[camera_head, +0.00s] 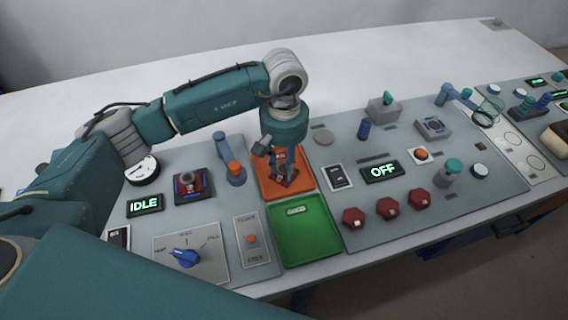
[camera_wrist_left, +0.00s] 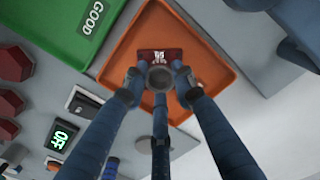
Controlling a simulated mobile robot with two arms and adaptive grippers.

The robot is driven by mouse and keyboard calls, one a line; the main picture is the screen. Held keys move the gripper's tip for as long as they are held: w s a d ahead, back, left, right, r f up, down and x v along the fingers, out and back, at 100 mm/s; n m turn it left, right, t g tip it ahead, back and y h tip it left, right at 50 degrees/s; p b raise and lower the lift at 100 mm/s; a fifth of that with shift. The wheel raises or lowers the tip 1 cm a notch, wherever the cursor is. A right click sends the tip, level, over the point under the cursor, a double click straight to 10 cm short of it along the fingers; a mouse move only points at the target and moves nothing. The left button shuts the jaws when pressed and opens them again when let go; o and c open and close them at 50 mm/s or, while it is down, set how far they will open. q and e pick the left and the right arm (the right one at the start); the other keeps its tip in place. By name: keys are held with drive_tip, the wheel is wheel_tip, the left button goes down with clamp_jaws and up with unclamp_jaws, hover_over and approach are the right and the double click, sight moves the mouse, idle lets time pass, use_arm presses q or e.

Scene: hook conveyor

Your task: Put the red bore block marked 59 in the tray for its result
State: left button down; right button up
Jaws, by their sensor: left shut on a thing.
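My left gripper (camera_head: 285,176) points down over the orange tray (camera_head: 304,184). It is shut on a small dark red block (camera_wrist_left: 161,57), which has white marks on its face that are too blurred to read surely. The block is inside the orange tray's outline; I cannot tell whether it touches the tray floor. In the left wrist view the fingers close around it above the orange tray (camera_wrist_left: 122,50). The green tray (camera_head: 306,232), labelled GOOD, lies just in front of the orange one and is empty. My right gripper is not in view.
Several red blocks (camera_head: 387,208) stand on the panel right of the green tray. A display reads OFF (camera_head: 382,170); another reads IDLE (camera_head: 144,204). A dark fixture (camera_head: 193,185) and a blue-orange post (camera_head: 233,168) stand left of the trays. A blue knob (camera_head: 185,257) is in front.

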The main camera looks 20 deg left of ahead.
sight(284, 173)
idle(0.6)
use_arm(q)
drive_tip(key=shift+f+b, duration=0.1)
drive_tip(key=shift+b, duration=0.3)
idle(0.8)
drive_tip(key=c, duration=1.3)
unclamp_jaws()
drive_tip(key=shift+c, duration=0.2)
drive_tip(key=shift+o, duration=0.6)
drive_tip(key=o, duration=0.3)
wheel_tip(284, 173, up, 7)
drive_tip(key=p, duration=0.2)
